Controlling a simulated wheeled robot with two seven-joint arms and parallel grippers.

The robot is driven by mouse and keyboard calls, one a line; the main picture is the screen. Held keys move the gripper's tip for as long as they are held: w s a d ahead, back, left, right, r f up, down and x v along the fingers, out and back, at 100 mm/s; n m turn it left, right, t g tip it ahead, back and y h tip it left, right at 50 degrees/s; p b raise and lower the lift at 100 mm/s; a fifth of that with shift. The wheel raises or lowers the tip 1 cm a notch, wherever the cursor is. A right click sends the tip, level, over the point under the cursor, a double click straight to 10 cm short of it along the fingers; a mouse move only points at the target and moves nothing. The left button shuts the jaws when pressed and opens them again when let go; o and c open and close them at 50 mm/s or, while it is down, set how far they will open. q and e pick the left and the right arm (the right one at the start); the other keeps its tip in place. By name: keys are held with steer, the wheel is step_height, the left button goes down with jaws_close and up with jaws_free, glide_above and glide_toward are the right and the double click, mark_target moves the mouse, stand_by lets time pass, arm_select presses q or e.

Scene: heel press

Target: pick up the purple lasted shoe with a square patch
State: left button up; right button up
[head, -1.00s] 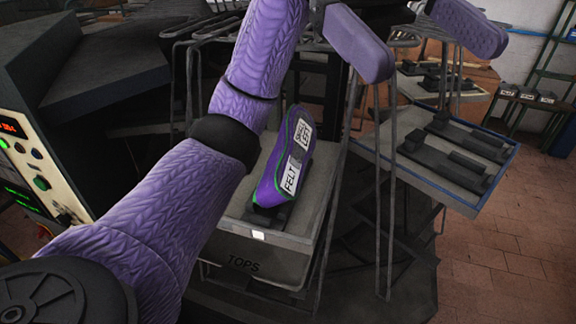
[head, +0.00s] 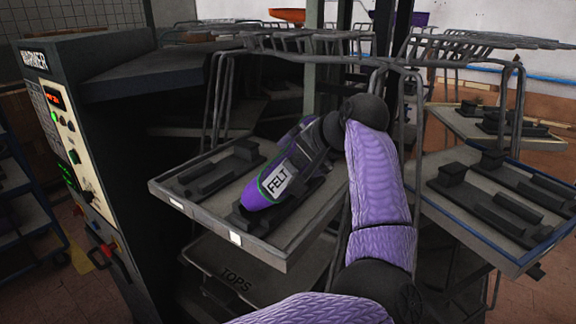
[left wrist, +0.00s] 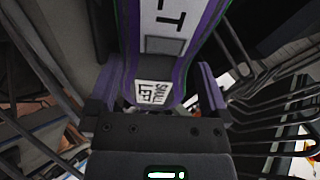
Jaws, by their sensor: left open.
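The purple shoe (head: 255,195) lies tilted, sole showing, on a dark holder on a grey tray (head: 190,207). Its sole has green edging and a white FELT label. My left gripper (head: 308,138) is at the far end of the shoe and covers that end in the head view. In the left wrist view my left gripper (left wrist: 156,88) is open, with a purple finger on each side of the shoe's end. I cannot tell whether they touch it. My right gripper is out of view.
Grey bent-tube racks (head: 290,42) stand close behind and beside the hand. Another tray (head: 480,220) with dark holders is at the right. A machine with a lit control panel (head: 68,140) stands at the left. A TOPS tray (head: 205,255) is below.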

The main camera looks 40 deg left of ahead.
arm_select(q)
steer(key=x, duration=0.4)
steer(key=shift+s+a+f, duration=0.1)
steer(key=shift+a+f, duration=0.05)
steer(key=shift+f, duration=0.15)
steer(key=shift+r, duration=0.1)
jaws_close()
